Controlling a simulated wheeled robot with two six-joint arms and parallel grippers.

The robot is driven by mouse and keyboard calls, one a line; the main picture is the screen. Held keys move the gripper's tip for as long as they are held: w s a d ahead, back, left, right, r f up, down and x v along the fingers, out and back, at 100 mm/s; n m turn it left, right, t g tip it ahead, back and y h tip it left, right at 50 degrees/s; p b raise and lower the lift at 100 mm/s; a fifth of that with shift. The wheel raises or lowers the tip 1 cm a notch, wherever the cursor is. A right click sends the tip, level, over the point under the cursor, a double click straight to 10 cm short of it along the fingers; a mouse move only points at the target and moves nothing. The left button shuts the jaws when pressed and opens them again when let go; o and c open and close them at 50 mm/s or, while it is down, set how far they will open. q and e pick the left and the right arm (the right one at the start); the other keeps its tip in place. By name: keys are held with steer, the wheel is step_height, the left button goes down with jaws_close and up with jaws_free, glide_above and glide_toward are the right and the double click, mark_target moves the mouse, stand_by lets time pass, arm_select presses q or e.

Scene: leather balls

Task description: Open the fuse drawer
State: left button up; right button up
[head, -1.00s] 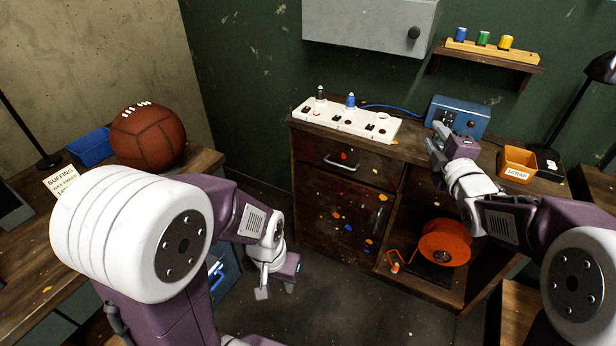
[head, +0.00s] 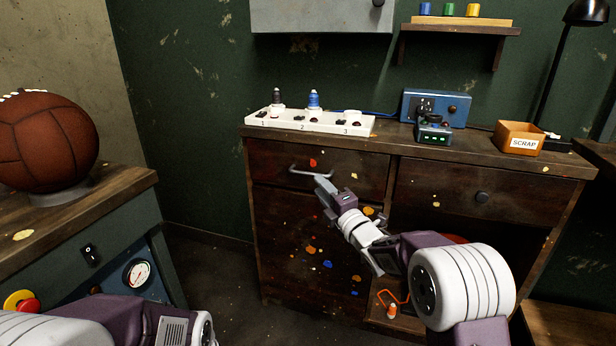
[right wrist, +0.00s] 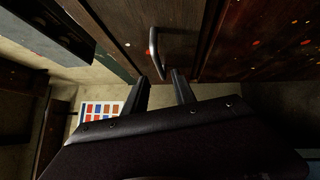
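The wooden cabinet has two top drawers, both closed; I see no label telling which is the fuse drawer. The left drawer (head: 368,172) has a metal bar handle (head: 302,170), and the right drawer (head: 435,186) has a dark round knob (head: 482,197). My right gripper (head: 322,184) is at the left drawer's front, close to the bar handle. In the right wrist view the gripper (right wrist: 160,78) is open, and the handle (right wrist: 160,50) stands just ahead of its fingertips; I cannot tell if they touch. My left gripper is out of view; only its arm shows at bottom left.
A white power strip (head: 330,123) with plugs, a blue box (head: 452,107), a small device with a green display (head: 434,130) and an orange scrap bin (head: 520,138) stand on the cabinet top. A left bench (head: 110,195) carries a brown leather ball (head: 45,142). Floor between is free.

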mark_target(309, 174)
steer(key=shift+x, duration=3.85)
jaws_close()
